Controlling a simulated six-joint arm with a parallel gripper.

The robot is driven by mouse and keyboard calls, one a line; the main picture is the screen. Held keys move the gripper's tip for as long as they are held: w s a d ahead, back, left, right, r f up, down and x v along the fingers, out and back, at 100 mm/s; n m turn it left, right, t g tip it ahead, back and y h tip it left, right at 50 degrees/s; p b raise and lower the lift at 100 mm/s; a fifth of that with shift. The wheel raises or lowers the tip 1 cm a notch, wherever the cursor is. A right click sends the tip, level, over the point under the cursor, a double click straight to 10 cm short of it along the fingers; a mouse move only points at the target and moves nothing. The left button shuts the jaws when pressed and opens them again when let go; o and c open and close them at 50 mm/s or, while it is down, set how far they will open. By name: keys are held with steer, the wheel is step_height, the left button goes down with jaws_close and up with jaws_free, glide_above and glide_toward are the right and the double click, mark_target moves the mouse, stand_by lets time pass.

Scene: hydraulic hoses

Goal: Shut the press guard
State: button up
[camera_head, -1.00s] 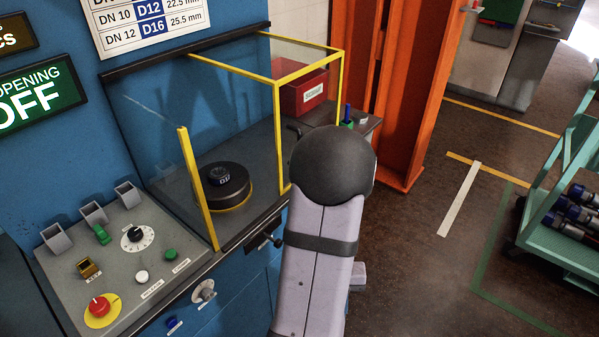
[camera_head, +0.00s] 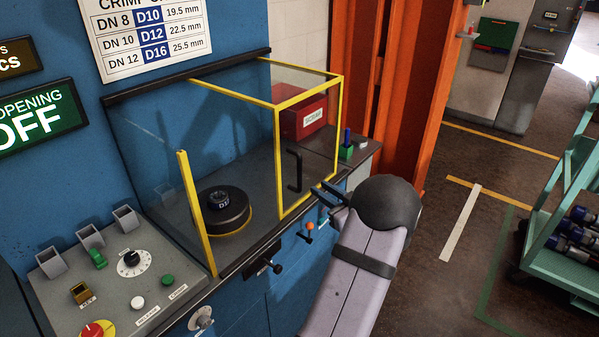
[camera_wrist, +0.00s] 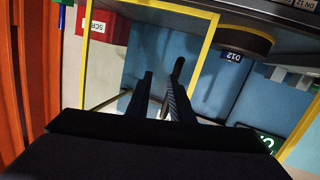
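The press guard (camera_head: 277,150) is a clear box with a yellow frame, standing at the right part of the press bench. A gap lies between its front left edge and the yellow post (camera_head: 194,200), leaving the front of the round black die (camera_head: 222,210) uncovered. A black upright handle (camera_head: 294,170) is on the guard's front panel. My gripper (camera_head: 326,192) is just right of the handle, apart from it in the head view. In the wrist view my gripper (camera_wrist: 163,72) shows two dark fingers with a gap between them and nothing clearly held.
A control panel (camera_head: 120,285) with buttons and a knob is at the left. A red scrap box (camera_head: 303,117) stands behind the guard, and an orange column (camera_head: 415,90) rises at the right. A lever with an orange knob (camera_head: 309,227) projects below the bench edge.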

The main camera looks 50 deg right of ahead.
mark_target(301, 173)
steer(key=shift+w+a+r+t+y+p, duration=0.2)
steer(key=shift+w+r+t+p, duration=0.3)
steer(key=shift+w, duration=0.85)
steer(key=shift+w+a+r+t+y+p, duration=0.2)
steer(key=shift+w+r+p, duration=0.4)
steer(key=shift+w, duration=0.7)
steer(key=shift+w+a+r+t+y+p, duration=0.1)
steer(key=shift+w+r+t+y+p, duration=0.2)
steer(key=shift+w+r, duration=0.75)
steer(key=shift+w+f, duration=0.3)
steer(key=shift+f, duration=0.05)
steer(key=shift+c, duration=0.3)
jaws_close()
